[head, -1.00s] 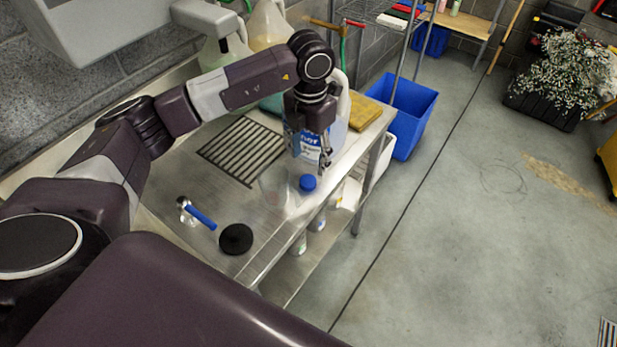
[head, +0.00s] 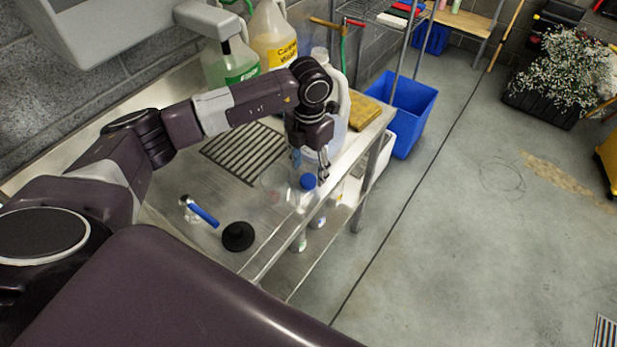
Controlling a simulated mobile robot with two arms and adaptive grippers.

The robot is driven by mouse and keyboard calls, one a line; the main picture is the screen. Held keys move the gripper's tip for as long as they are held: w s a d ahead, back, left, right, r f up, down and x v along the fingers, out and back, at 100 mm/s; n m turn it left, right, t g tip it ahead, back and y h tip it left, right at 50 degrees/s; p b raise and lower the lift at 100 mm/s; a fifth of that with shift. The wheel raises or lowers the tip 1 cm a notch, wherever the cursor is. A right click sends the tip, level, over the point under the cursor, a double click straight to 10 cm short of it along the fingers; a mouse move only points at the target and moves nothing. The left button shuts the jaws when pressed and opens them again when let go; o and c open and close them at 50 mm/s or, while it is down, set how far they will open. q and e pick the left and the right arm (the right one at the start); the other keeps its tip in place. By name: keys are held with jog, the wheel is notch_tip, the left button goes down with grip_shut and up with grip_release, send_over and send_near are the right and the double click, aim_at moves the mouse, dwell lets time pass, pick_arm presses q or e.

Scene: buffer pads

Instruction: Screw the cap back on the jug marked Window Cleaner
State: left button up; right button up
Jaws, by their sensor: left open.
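A pale jug (head: 342,108) stands on the steel counter behind my left gripper, which hides most of its front and label. Its pale top shows above my wrist; I cannot tell whether the opening is bare. A blue cap (head: 308,182) is near the counter's front edge, in front of the jug. My left gripper (head: 311,167) points down with its fingers apart, just above and behind the cap. I cannot tell whether a finger touches it. My right gripper is not in view.
A clear container (head: 273,181) is left of the cap. A black disc (head: 238,237) and a blue-handled tool (head: 203,215) lie nearer. A green-labelled jug (head: 238,70) and a yellow-labelled jug (head: 273,45) stand behind. A yellow sponge (head: 364,114) is at the right.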

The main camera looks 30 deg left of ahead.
aim_at(308, 179)
pick_arm(q)
jog(key=shift+f+p, duration=0.35)
jog(key=shift+f, duration=1.3)
jog(key=shift+a, duration=0.1)
jog(key=c, duration=0.8)
